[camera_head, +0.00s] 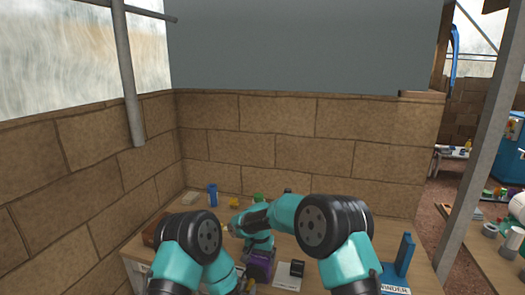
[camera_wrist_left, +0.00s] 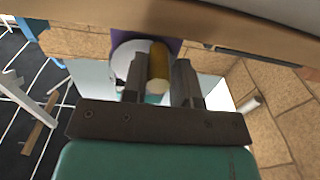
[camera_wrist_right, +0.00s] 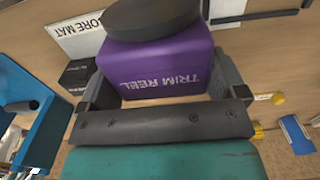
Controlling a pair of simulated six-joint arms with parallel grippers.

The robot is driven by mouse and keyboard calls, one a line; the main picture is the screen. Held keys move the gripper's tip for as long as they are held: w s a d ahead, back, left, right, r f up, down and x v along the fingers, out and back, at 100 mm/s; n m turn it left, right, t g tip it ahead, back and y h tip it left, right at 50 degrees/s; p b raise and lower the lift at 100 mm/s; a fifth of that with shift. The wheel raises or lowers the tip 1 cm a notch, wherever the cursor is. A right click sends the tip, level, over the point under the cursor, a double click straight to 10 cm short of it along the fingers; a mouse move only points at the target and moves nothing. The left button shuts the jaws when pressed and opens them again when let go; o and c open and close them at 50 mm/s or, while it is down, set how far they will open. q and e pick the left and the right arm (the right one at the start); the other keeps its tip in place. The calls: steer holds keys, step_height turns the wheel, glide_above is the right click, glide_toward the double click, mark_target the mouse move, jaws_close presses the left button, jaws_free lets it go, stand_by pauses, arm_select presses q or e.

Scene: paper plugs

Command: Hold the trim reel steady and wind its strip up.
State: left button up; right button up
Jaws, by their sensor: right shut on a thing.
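The purple trim reel (camera_head: 260,264) stands on the bench in the head view, partly hidden by my arms. In the right wrist view its purple block (camera_wrist_right: 160,62), lettered TRIM REEL, sits between the fingers of my right gripper (camera_wrist_right: 160,86), which is shut on it. A dark round disc (camera_wrist_right: 155,15) is at its far side. In the left wrist view, my left gripper (camera_wrist_left: 160,80) is open, its fingers on either side of a yellow-brown knob (camera_wrist_left: 158,62). A white disc (camera_wrist_left: 125,58) and purple surface (camera_wrist_left: 176,44) lie behind the knob. I cannot make out the strip.
A white CORE MAT sheet (camera_wrist_right: 75,42) and a black box (camera_wrist_right: 78,75) lie beside the reel. A blue winder (camera_head: 403,258) stands at the bench's right. A blue bottle (camera_head: 212,195) and a yellow item (camera_head: 234,203) stand at the back.

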arm_select(q)
steer(key=shift+w+a+r, duration=0.1)
steer(key=shift+a+r, duration=0.2)
steer(key=shift+a, duration=0.05)
steer(key=shift+c, duration=0.2)
steer(key=shift+c, duration=0.9)
steer(key=shift+o, duration=0.2)
steer(key=shift+w+a+r, duration=0.1)
steer(key=shift+a+r, duration=0.25)
steer(key=shift+r, duration=0.05)
steer(key=shift+o, duration=0.2)
steer(key=shift+c, duration=0.3)
